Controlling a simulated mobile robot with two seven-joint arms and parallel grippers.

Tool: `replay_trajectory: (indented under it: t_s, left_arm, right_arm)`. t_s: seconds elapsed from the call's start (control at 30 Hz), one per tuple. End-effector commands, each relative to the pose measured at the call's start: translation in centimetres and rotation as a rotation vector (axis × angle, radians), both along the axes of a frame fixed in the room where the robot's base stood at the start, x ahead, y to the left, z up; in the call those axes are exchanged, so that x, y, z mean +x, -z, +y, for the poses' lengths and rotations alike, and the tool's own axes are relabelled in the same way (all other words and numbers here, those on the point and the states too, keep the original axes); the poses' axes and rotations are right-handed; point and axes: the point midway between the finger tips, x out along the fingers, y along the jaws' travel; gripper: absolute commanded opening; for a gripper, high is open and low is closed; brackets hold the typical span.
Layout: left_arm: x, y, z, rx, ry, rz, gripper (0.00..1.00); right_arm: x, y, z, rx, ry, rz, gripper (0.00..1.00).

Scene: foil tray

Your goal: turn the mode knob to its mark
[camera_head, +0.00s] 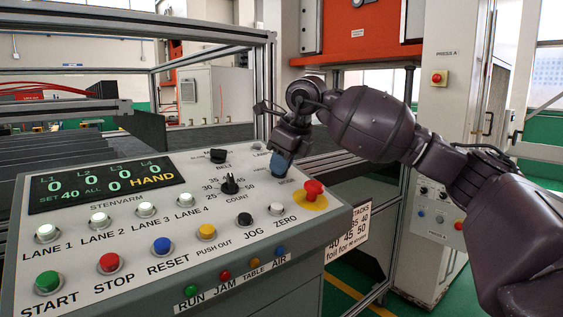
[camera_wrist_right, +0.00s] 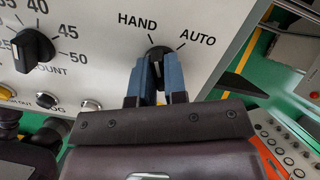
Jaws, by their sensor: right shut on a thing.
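The mode knob (camera_wrist_right: 158,54) is black and sits on the panel below the printed words HAND and AUTO in the right wrist view. My right gripper (camera_wrist_right: 157,76) has its two blue fingers on either side of the knob and is shut on it. Where the knob's pointer stands between the two marks is hard to tell. In the head view my right gripper (camera_head: 280,163) reaches down to the panel's back right and hides the knob. The display (camera_head: 107,184) reads HAND in yellow. My left gripper is not in view.
The count knob (camera_head: 230,184) stands left of my right gripper. A red mushroom button (camera_head: 313,190) on a yellow disc is close in front of it. The ZERO button (camera_head: 276,209) and several other buttons fill the sloped panel (camera_head: 130,262).

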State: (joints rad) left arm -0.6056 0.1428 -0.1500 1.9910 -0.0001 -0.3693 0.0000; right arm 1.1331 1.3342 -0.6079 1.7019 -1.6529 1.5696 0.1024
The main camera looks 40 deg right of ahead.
Motion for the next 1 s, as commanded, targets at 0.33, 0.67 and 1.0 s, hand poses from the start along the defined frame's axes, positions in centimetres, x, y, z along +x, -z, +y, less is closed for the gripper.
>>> replay_trajectory:
  t_s: [0.33,0.67,1.0]
  left_arm:
    - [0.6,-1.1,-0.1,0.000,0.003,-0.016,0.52]
    - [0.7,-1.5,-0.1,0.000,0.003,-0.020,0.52]
    - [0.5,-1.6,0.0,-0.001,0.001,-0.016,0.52]
  right_arm:
    - [0.0,-0.1,0.0,0.092,0.308,0.006,0.00]
    - [0.0,-0.1,0.0,0.183,0.606,0.012,0.00]
    - [0.0,-0.1,0.1,0.258,0.853,0.018,0.00]
